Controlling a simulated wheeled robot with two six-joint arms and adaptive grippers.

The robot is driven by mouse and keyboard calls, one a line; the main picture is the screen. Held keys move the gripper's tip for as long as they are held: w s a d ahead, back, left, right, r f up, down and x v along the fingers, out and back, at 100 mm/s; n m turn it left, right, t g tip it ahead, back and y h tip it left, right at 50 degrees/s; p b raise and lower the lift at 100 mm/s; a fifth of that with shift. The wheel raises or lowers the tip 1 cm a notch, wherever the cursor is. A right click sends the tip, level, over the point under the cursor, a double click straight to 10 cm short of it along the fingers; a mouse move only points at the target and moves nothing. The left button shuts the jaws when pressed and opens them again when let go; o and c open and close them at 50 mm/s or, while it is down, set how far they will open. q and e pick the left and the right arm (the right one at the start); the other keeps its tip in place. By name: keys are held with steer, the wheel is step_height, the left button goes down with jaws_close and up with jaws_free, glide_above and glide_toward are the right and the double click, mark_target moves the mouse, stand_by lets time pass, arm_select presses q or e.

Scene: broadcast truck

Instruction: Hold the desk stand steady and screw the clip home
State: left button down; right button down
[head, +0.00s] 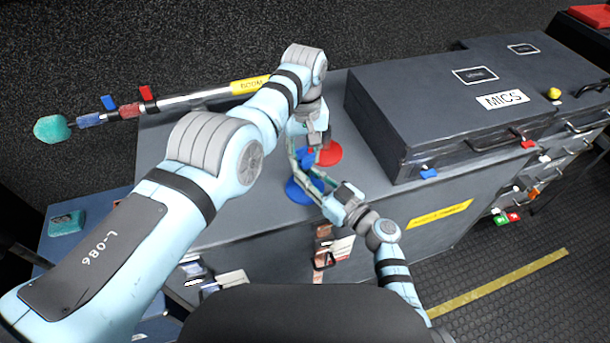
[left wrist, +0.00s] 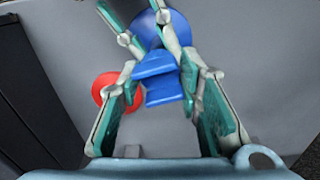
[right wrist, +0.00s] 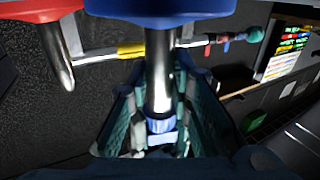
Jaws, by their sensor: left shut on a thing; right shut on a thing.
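The blue desk stand has a round blue base (head: 300,192) on the grey case top and an upright metal post (right wrist: 160,80). My right gripper (head: 311,176) is shut on the stand's post, low from the front right. The blue clip (left wrist: 158,82) is at the top of the post, in line with it. My left gripper (head: 308,146) reaches down from above and is shut on the clip. In the right wrist view a blue collar (right wrist: 160,126) shows at the post's end by the clip. How far the clip is screwed on cannot be told.
A red stand (head: 328,153) is close behind the blue one. A dark case labelled MICS (head: 440,110) is to the right. A boom pole (head: 190,99) with a teal tip lies at the back left. The case top's front edge is close by.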

arm_select(q)
steer(key=shift+s+m, duration=0.15)
steer(key=shift+m, duration=0.75)
steer(key=c, duration=1.2)
jaws_free()
steer(key=shift+r, duration=2.25)
steer(key=shift+o, duration=0.2)
